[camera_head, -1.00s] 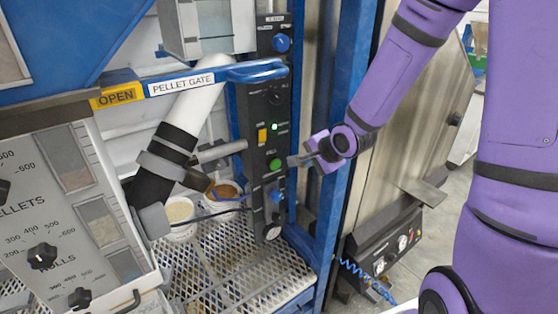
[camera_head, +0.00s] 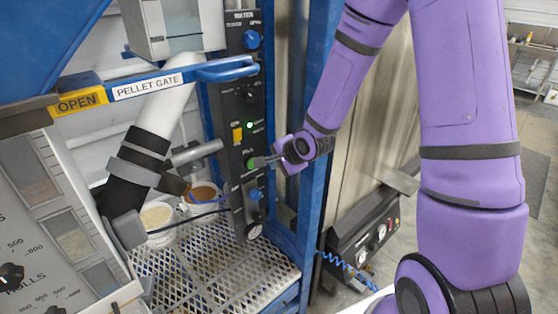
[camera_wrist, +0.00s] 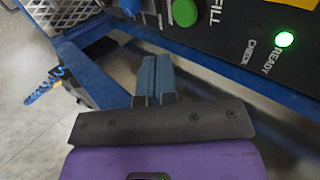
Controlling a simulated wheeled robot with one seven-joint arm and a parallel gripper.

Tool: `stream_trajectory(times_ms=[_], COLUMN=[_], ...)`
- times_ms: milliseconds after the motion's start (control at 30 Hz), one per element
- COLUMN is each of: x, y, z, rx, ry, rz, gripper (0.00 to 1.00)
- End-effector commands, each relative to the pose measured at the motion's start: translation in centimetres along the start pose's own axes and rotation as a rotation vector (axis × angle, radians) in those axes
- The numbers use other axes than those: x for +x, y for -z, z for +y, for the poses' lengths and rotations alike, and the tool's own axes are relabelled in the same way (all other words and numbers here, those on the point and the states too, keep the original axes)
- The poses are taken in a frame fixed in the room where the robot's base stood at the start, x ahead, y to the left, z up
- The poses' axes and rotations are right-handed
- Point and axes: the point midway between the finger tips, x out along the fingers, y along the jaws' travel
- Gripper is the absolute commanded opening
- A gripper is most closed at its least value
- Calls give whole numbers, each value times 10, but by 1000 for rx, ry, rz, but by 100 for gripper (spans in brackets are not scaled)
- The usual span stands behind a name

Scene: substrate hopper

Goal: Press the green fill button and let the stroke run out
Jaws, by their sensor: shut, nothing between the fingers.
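The green fill button (camera_head: 250,164) is on the dark control panel (camera_head: 228,98), below the yellow switch. My gripper (camera_head: 262,160) is shut and empty, its fingertips pointing left at the panel and overlapping part of the button in the head view. In the wrist view the round green button (camera_wrist: 185,12) is at the top edge, next to the word FILL. There the closed fingers (camera_wrist: 155,75) show below and left of it, apart from it in the picture. I cannot tell whether the fingertips touch the button. The green READY lamp (camera_wrist: 285,39) is lit.
A blue handle marked PELLET GATE (camera_head: 225,69) juts out above. Blue knobs (camera_head: 252,40) sit on the panel. A blue frame post (camera_head: 315,130) stands right of the panel. Cups (camera_head: 157,216) and a metal grate (camera_head: 215,270) lie below. A black gauge box (camera_head: 365,235) is at lower right.

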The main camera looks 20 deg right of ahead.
Motion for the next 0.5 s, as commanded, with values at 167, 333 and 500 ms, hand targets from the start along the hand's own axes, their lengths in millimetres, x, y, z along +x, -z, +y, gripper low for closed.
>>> stream_trajectory(times_ms=[167,333,500], x=[29,56,76], y=[-1,-1,-1], z=[1,1,-13], rx=[-1,-2,-4], ry=[-3,-3,1], rz=[-2,-2,0], gripper=[0,0,0])
